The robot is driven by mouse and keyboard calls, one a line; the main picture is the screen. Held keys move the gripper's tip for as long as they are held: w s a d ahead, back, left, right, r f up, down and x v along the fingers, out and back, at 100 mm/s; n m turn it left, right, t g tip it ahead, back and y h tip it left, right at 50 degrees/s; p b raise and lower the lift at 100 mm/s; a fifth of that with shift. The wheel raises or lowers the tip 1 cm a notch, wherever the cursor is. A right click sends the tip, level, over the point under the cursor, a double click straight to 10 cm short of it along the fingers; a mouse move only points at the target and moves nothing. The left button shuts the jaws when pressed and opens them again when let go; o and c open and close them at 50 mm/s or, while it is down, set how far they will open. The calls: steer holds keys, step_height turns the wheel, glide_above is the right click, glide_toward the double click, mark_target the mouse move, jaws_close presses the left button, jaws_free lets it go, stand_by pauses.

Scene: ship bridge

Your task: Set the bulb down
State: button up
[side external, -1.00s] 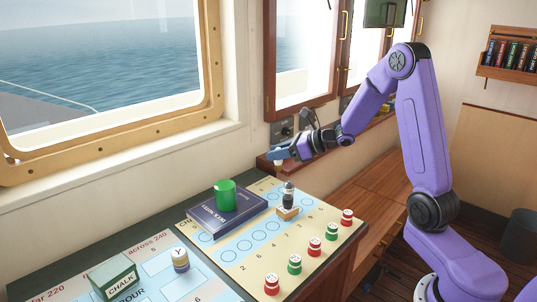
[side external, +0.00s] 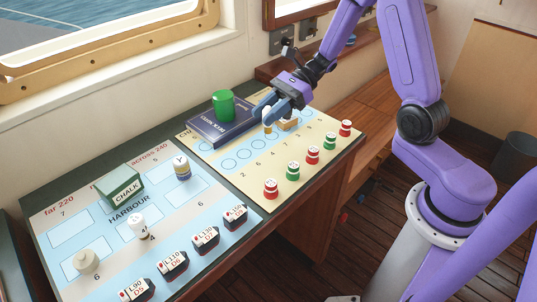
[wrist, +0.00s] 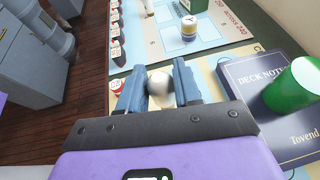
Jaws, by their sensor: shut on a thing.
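My gripper (side external: 268,107) points down over the yellow chart (side external: 245,180) with its blue strip of printed circles. Its blue fingers are shut on the bulb (wrist: 160,88), whose round, pale top shows between them in the wrist view. In the side view a small pale part of the bulb (side external: 267,117) shows by the fingertips. I cannot tell whether its lower end touches the chart. A small wooden block (side external: 288,125) stands just right of the fingers, partly hidden by my gripper.
A dark blue book (side external: 220,131) carrying a green cup (side external: 223,103) lies close left of my gripper. Several red and green pieces (side external: 313,155) line the chart's right side. A harbour chart with a chalk box (side external: 120,186) and a Y-marked piece (side external: 182,168) lies nearer the camera.

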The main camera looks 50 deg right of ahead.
steer(key=shift+s+a+f, duration=0.1)
steer(key=shift+s+f, duration=0.05)
steer(key=shift+f, duration=3.85)
steer(key=o, duration=1)
steer(key=shift+f, duration=0.15)
